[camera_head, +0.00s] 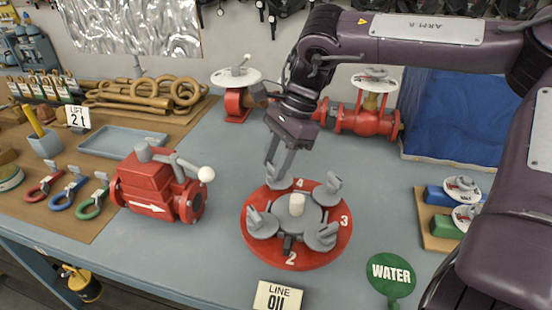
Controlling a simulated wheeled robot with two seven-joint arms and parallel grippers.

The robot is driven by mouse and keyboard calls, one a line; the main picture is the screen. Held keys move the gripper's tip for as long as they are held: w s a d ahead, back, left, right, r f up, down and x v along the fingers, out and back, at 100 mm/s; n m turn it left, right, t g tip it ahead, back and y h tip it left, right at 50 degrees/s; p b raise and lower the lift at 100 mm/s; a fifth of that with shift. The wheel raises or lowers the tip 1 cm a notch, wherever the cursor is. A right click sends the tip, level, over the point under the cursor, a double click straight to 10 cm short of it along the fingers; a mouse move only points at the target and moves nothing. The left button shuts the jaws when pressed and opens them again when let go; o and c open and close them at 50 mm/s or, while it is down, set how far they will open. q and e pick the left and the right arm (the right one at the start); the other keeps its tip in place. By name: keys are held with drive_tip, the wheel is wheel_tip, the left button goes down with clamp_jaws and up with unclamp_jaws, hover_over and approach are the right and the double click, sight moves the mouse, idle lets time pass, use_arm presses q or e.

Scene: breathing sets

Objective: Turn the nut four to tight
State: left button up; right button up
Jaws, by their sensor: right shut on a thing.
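A round red plate (256,256) lies on the blue-grey bench with a grey hub (299,212) and a white peg in its middle. Several grey wing nuts stand around the hub, with white numbers on the plate; 2, 3 and 4 are readable. Nut four (276,183) is at the far side, next to the number 4. My right gripper (279,167) reaches down from above, its fingers shut on the wing of nut four. The fingers partly hide the nut. My left gripper is not in view.
A red valve with a lever (150,190) stands left of the plate. Another red valve (368,118) is behind.

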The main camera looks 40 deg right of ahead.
drive_tip(key=shift+m, duration=0.4)
drive_tip(key=m+t+b, duration=0.1)
drive_tip(key=m+b, duration=0.1)
drive_tip(key=m, duration=0.1)
drive_tip(key=shift+s+t, duration=0.1)
drive_tip(key=shift+t, duration=0.2)
drive_tip(key=m+t+h+b, duration=0.1)
drive_tip(key=m, duration=0.3)
drive_tip(key=shift+s+a+b, duration=0.1)
drive_tip(key=shift+b, duration=0.3)
drive_tip(key=m+t+h+b, duration=0.1)
drive_tip(key=m+h, duration=0.1)
drive_tip(key=m, duration=0.3)
drive_tip(key=shift+a, duration=0.1)
drive_tip(key=m+h+b, duration=0.1)
drive_tip(key=m, duration=0.3)
drive_tip(key=shift+a+m+t+h+b, duration=0.1)
drive_tip(key=shift+m+t+h+b, duration=0.2)
drive_tip(key=shift+h+b, duration=0.1)
drive_tip(key=o, duration=1)
drive_tip(key=shift+s, duration=0.1)
